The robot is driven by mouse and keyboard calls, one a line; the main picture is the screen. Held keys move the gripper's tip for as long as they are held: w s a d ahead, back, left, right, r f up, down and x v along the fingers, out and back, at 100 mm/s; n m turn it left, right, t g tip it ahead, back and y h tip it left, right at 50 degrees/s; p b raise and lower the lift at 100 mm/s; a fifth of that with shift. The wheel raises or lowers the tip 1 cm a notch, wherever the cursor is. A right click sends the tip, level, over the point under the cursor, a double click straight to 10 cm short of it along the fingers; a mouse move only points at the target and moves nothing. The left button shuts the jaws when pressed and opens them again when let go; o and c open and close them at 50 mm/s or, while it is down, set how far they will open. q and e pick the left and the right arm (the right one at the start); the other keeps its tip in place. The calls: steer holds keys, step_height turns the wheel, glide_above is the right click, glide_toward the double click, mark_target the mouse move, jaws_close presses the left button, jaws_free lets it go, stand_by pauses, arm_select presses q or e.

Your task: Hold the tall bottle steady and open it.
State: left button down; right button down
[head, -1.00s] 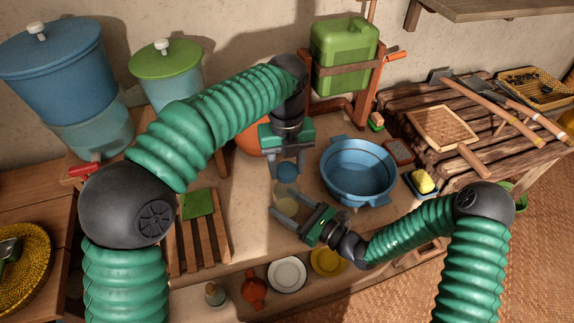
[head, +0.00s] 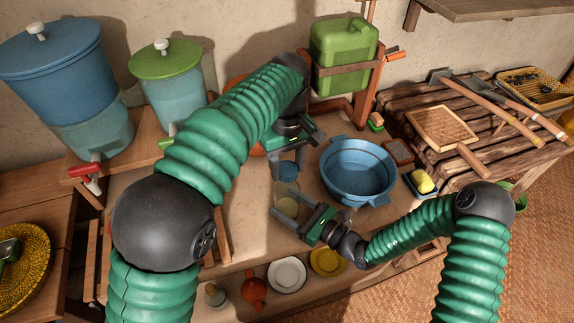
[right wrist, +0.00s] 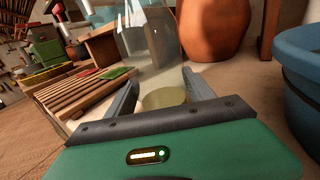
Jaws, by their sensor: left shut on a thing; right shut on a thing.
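The tall bottle (head: 289,203) is clear, with pale yellow liquid low inside and a blue cap (head: 289,172) on top. It stands upright on the counter, left of the blue basin. My right gripper (head: 281,206) reaches from the right and is shut around its lower body. In the right wrist view the clear bottle (right wrist: 150,48) rises between the two fingers. My left gripper (head: 288,165) points down from above and is shut on the blue cap. Its fingers partly hide the cap. I cannot tell whether the cap is loose.
A blue basin (head: 358,172) stands close to the right of the bottle. An orange pot (right wrist: 212,30) stands behind it. A white plate (head: 287,275), a yellow dish (head: 327,261) and a small red-orange pot (head: 253,291) lie at the front. A slatted rack (right wrist: 88,93) is to the left.

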arm_select(q)
steer(key=n, duration=0.5)
steer(key=shift+d+n, duration=0.1)
steer(key=shift+n, duration=0.3)
arm_select(e)
steer(key=shift+s, duration=0.1)
arm_select(q)
steer(key=n, duration=0.2)
steer(key=shift+w+r+n, duration=0.1)
steer(key=shift+w+n, duration=0.05)
steer(key=shift+n, duration=0.25)
arm_select(e)
steer(key=shift+a, duration=0.1)
arm_select(q)
steer(key=c, duration=0.7)
jaws_free()
